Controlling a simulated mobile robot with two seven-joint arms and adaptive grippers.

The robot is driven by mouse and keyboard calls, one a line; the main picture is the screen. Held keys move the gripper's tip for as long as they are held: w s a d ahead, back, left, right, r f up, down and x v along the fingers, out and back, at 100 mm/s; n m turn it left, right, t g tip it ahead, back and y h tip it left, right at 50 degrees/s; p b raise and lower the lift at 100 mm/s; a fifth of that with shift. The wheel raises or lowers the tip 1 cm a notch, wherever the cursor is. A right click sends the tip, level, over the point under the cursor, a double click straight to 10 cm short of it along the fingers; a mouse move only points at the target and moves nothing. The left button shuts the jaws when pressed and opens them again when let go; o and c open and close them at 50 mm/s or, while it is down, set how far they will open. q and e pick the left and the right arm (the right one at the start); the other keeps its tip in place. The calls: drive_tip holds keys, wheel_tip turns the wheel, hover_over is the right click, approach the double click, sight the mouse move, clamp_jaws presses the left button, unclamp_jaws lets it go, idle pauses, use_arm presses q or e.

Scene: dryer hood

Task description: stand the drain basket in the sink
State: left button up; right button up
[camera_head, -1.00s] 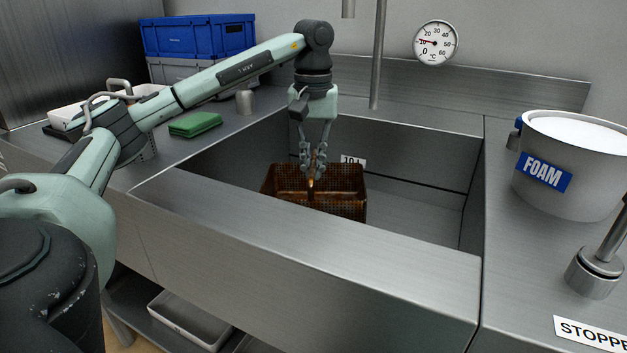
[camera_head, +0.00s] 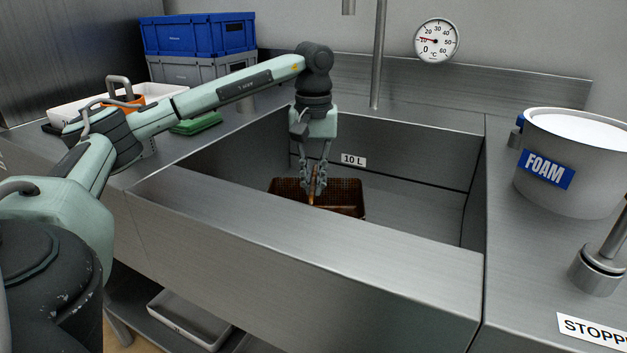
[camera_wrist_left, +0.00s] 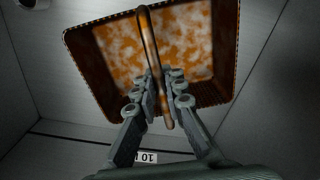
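The drain basket (camera_head: 342,200) is brown mesh with an upright handle, upright inside the steel sink (camera_head: 410,185). Its lower part is hidden behind the sink's front wall, so I cannot tell if it touches the floor. My left gripper (camera_head: 315,190) points down into the sink, its fingers closed about the handle. In the left wrist view the basket (camera_wrist_left: 218,45) shows its mottled orange and white inside, and the fingers (camera_wrist_left: 160,100) sit on both sides of the handle bar. My right gripper is not in view.
A FOAM tub (camera_head: 570,165) stands on the right counter near the STOPPER label (camera_head: 590,330). Blue and grey crates (camera_head: 200,36), a green sponge (camera_head: 196,123) and a white tray (camera_head: 75,112) are on the left counter. The sink's right side is clear.

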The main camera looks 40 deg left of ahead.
use_arm(q)
drive_tip(key=o, duration=0.4)
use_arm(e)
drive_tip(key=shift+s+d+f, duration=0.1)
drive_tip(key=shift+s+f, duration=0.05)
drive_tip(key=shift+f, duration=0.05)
use_arm(q)
drive_tip(key=shift+r, duration=0.1)
drive_tip(key=shift+r, duration=0.25)
wheel_tip(320, 180, up, 8)
drive_tip(key=shift+f+p, duration=0.2)
drive_tip(key=shift+p, duration=0.4)
drive_tip(key=shift+r, duration=0.25)
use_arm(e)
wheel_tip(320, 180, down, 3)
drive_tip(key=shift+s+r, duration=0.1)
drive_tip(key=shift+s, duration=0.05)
